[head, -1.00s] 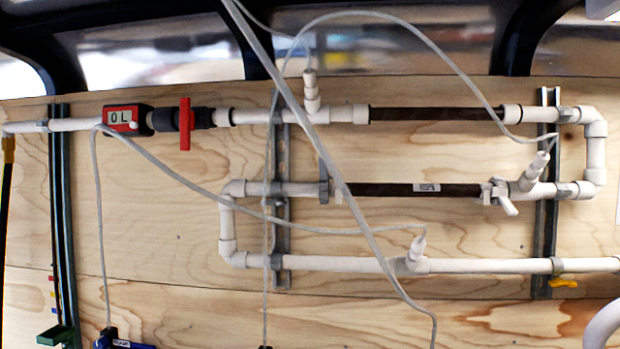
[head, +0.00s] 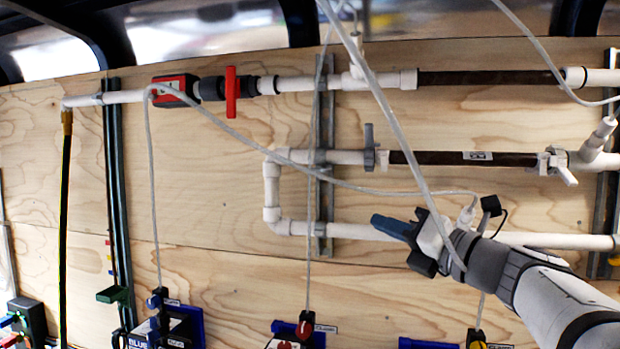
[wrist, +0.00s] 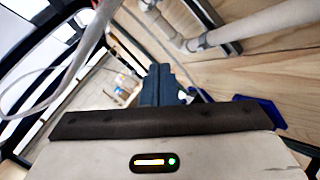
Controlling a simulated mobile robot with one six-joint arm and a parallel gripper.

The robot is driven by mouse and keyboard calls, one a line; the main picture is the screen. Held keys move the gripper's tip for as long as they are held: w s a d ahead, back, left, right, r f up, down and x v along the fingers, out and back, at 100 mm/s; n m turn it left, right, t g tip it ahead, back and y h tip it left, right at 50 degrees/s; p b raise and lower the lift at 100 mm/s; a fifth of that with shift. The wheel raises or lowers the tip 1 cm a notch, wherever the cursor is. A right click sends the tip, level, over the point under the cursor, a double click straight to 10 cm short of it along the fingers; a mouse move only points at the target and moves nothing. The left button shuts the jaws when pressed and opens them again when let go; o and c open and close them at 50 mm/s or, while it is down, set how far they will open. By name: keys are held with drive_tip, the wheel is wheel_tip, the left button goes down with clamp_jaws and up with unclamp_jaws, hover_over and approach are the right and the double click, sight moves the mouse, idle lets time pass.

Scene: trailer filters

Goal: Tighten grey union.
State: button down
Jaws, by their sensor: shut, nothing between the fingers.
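The grey union (head: 371,152) is a grey ring with a tab standing up. It sits on the middle white pipe at the left end of a dark brown filter tube (head: 430,158). My gripper (head: 378,222) comes in from the lower right, with its dark blue fingers shut and empty. The fingertips are below the union in the head picture and apart from it, overlapping the lower white pipe. In the wrist view the shut fingers (wrist: 160,86) show at the centre. I cannot make out the union there.
A red-handled valve (head: 231,92) and a red meter (head: 172,90) are on the upper pipe. A white valve (head: 556,165) is at the filter's right end. Pale cables hang across the pipes, one crossing close to my gripper. Blue bins (head: 290,327) line the bottom.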

sight(378, 144)
drive_tip(key=d+r+m+t, duration=0.4)
drive_tip(key=d+r+m, duration=0.1)
drive_tip(key=r, duration=0.1)
drive_tip(key=shift+m, duration=0.5)
drive_tip(key=p+x, duration=0.1)
drive_tip(key=x, duration=0.3)
drive_tip(key=d+r+p+x, duration=0.1)
drive_tip(key=p+x, duration=0.1)
drive_tip(key=x, duration=0.2)
drive_tip(key=d+p+x, duration=0.1)
drive_tip(key=p+x, duration=0.1)
drive_tip(key=x, duration=0.2)
drive_tip(key=shift+w+a+r, duration=0.1)
drive_tip(key=shift+w+r, duration=0.25)
drive_tip(key=shift+w, duration=0.2)
drive_tip(key=shift+w+r, duration=0.15)
drive_tip(key=shift+w, duration=0.2)
